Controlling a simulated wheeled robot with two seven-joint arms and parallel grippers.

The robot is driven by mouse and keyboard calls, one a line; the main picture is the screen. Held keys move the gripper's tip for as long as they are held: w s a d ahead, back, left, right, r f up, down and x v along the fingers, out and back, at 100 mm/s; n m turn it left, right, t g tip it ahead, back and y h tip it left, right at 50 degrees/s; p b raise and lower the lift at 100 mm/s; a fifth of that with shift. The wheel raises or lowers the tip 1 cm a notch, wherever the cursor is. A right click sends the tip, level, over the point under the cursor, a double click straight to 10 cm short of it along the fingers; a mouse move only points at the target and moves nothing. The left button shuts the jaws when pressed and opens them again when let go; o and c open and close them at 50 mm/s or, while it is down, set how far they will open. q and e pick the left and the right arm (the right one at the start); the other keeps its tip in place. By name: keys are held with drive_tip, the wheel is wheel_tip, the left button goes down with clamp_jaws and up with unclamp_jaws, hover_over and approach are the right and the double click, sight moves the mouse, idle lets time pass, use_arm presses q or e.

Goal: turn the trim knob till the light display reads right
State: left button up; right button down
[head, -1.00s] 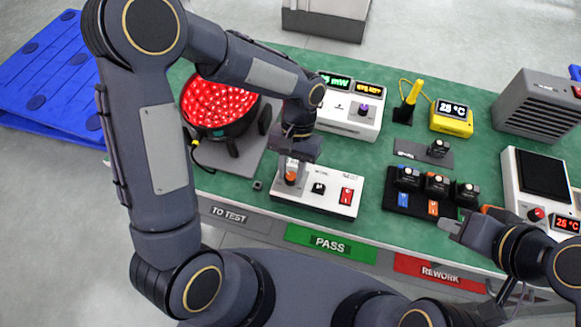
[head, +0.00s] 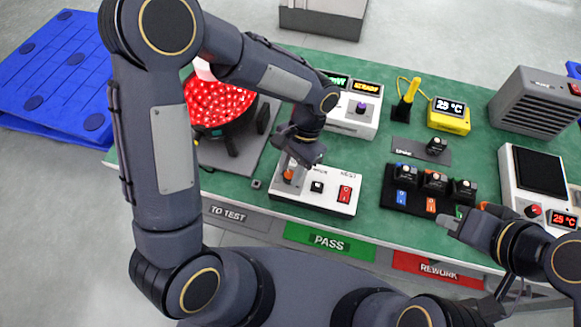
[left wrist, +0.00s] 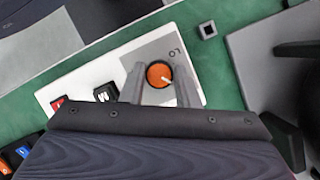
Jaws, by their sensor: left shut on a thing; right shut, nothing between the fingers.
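The orange trim knob (head: 288,175) is at the left end of a white control box (head: 318,202). My left gripper (head: 292,171) is shut on the knob from above. In the left wrist view the orange knob (left wrist: 158,74) sits between the two fingers, and its pale pointer mark points to the lower right. A meter (head: 352,120) at the back has a green display (head: 335,80), partly hidden by my left arm, so its reading is unclear. Its amber display (head: 369,88) is too small to read surely. My right gripper (head: 447,222) is shut and empty, at the table's front right.
A black switch (head: 316,187) and a red rocker (head: 345,194) sit beside the knob. A round red-lit fixture (head: 218,103) stands at left. A black tray (head: 397,197) with several small modules is right of the box. PASS (head: 329,241) and REWORK (head: 437,271) strips line the front.

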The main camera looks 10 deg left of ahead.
use_arm(q)
drive_tip(key=o, duration=1)
drive_tip(key=v, duration=0.7)
drive_tip(key=shift+w+d+r, duration=0.1)
drive_tip(key=shift+w+r, duration=0.05)
drive_tip(key=shift+r, duration=0.2)
drive_tip(key=shift+s+a+r+n+t+h, duration=0.95)
drive_tip(key=shift+s+a+r+n+t, duration=0.55)
drive_tip(key=shift+s+a, duration=0.7)
drive_tip(key=shift+s+a+r+n+t+h, duration=1.05)
drive_tip(key=shift+s+a+t, duration=0.85)
drive_tip(key=shift+s, duration=0.55)
drive_tip(key=shift+s+a+r+n+t+h, duration=0.8)
drive_tip(key=shift+s+a+r+n+t, duration=0.6)
drive_tip(key=shift+s+a, duration=0.8)
